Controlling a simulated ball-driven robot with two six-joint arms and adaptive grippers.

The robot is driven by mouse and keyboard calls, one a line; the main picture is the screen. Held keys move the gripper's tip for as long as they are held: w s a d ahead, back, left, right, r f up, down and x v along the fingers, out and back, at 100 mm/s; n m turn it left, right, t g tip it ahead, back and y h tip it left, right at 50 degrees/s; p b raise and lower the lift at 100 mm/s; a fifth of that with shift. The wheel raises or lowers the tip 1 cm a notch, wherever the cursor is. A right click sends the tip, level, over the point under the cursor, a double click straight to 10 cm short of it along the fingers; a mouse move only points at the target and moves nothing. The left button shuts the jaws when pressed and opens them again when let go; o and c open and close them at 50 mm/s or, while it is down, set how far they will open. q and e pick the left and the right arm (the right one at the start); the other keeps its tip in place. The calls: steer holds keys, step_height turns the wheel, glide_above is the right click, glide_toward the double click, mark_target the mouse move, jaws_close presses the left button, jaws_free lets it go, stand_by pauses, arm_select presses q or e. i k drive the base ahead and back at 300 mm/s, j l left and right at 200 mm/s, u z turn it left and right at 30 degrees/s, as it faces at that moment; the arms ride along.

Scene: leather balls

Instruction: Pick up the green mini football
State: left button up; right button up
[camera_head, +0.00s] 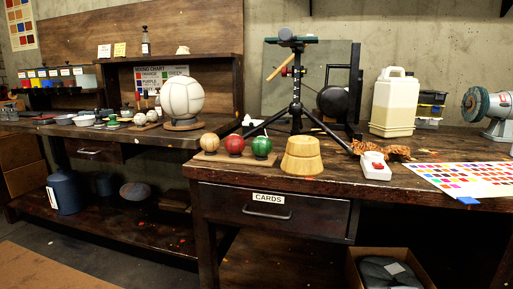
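A small green ball (262,147) with a pale patch sits on a low wooden board (228,158) near the front left part of the right-hand workbench. A red ball (234,144) and a tan ball (209,143) stand in a row to its left on the same board. Neither of my grippers shows in the head view.
A wooden block form (302,156) stands just right of the green ball. A black tripod (296,90) rises behind. A white device (375,166), a colour chart sheet (463,179) and a white jug (395,104) are further right. A large white ball (182,97) stands behind left.

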mark_target(261, 146)
steer(key=i+j, duration=0.15)
steer(key=i, duration=0.25)
steer(key=i+j+z, duration=0.1)
steer(key=i, duration=0.35)
steer(key=j, duration=0.1)
